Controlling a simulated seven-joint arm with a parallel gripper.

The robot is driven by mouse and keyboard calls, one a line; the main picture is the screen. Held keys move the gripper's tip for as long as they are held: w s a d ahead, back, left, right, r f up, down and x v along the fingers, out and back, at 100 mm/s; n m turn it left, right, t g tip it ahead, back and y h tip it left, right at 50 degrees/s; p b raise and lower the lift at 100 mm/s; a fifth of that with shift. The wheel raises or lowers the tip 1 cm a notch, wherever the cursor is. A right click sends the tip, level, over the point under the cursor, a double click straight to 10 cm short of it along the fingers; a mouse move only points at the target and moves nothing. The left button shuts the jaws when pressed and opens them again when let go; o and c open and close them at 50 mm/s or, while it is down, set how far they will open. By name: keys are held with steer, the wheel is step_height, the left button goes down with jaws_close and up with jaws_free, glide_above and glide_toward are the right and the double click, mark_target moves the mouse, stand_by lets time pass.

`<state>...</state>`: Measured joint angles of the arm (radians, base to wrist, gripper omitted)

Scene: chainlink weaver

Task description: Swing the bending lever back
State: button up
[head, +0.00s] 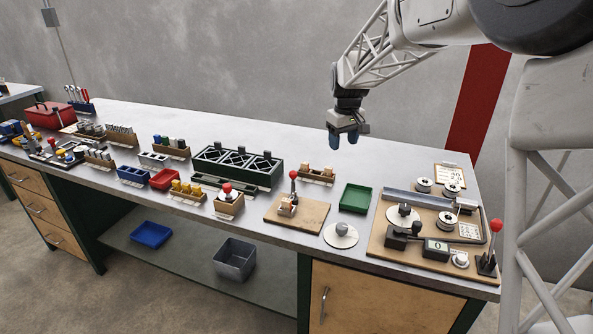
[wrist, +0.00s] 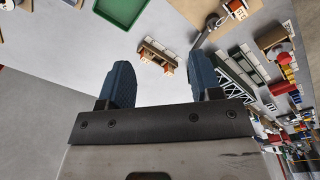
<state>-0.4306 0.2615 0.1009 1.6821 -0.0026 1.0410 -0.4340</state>
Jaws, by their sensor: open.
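Two red-knobbed levers show in the head view, and I cannot tell for sure which is the bending lever. One lever (head: 293,184) stands upright on a wooden board (head: 312,219) at the bench's middle, beside a small metal block. The other lever (head: 494,241) stands on a dark base at the bench's right end, leaning slightly. My gripper (head: 343,140) hangs above the back of the bench, apart from both levers. In the wrist view my gripper (wrist: 163,76) is open, with nothing between its blue fingers.
A green tray (head: 354,198) and a round white disc (head: 340,236) lie between the boards. A wooden block holder (head: 318,174) is behind. Spools and a counter fill the right board (head: 400,254). Black racks (head: 237,168) and several bins stand left. The air around my gripper is clear.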

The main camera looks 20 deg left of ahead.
mark_target(293, 171)
steer(key=w+a+f+n, duration=0.1)
steer(key=w+a+f, duration=0.1)
steer(key=a, duration=0.4)
steer(key=w+a+f+n, duration=0.1)
steer(key=w+a+f, duration=0.1)
steer(key=a+f, duration=0.3)
steer(key=w+a+f+n, duration=0.1)
steer(key=w+a+f, duration=0.2)
steer(key=a, duration=0.4)
steer(key=shift+w+a+f+g, duration=0.1)
steer(key=shift+a+f+g, duration=0.2)
steer(key=shift+f, duration=0.4)
steer(key=shift+d+f, duration=0.1)
steer(key=shift+f, duration=3.8)
jaws_close()
